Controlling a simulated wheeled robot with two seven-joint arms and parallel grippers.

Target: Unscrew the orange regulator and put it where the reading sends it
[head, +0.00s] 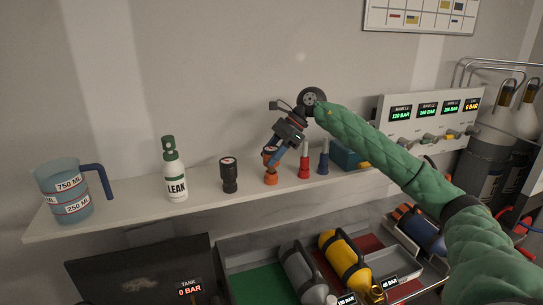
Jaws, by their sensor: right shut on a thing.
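The orange regulator (271,179) is upright at the shelf, between a black regulator and a red one. My right gripper (271,156) reaches down to it from above and is shut on its upper part. The fingers hide part of the regulator, and its dial cannot be read. I cannot tell whether its base touches the shelf (120,218). My left gripper is out of view.
Left on the shelf are a blue jug (65,195), a leak bottle (174,175) and the black regulator (229,175). Right are red (304,165) and blue (323,160) ones. Below, a tray holds grey (303,272) and yellow (343,258) cylinders. A gauge panel (425,120) stands right.

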